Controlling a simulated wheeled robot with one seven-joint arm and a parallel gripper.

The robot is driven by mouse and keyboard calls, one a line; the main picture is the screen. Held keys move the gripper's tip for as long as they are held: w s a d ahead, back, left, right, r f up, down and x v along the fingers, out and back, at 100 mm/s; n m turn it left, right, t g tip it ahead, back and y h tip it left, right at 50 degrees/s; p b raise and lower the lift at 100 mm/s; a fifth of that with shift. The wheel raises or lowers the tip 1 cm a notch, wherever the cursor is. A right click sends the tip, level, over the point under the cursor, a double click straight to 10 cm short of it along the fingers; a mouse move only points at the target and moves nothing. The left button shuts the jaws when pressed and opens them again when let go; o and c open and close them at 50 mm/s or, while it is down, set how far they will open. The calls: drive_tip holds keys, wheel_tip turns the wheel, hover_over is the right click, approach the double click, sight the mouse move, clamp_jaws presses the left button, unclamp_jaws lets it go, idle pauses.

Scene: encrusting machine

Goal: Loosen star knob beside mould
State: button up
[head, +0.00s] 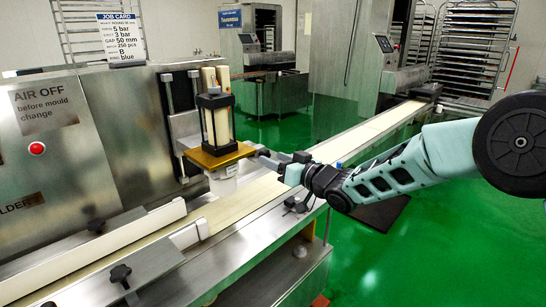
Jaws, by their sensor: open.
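The mould assembly stands mid-left in the head view, with an amber plate (212,161) under a black-framed cylinder (216,122). A pale round part (224,185) shows beneath the plate. My gripper (262,155) reaches in from the right, its fingertips at the plate's right edge. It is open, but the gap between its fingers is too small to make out. I cannot tell whether it touches anything. No star knob shows clearly beside the mould; that spot is partly covered by my gripper. Two dark star-shaped knobs (120,273) (97,226) sit lower left, on the guide brackets.
A pale conveyor belt (235,205) runs under the mould, between white guide rails (100,240). The steel machine body (85,165) with a red button (36,148) stands at left. A further conveyor and racks stand behind. Green floor is open at right.

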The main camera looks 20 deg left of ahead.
drive_tip(key=shift+x, duration=0.85)
drive_tip(key=c, duration=1)
drive_tip(key=shift+f+n+b, duration=0.1)
drive_tip(key=shift+n+b, duration=0.2)
drive_tip(key=shift+b, duration=0.15)
drive_tip(key=shift+s+f+n+b, duration=0.1)
drive_tip(key=shift+s+n+b, duration=0.05)
drive_tip(key=shift+n+b, duration=9.5)
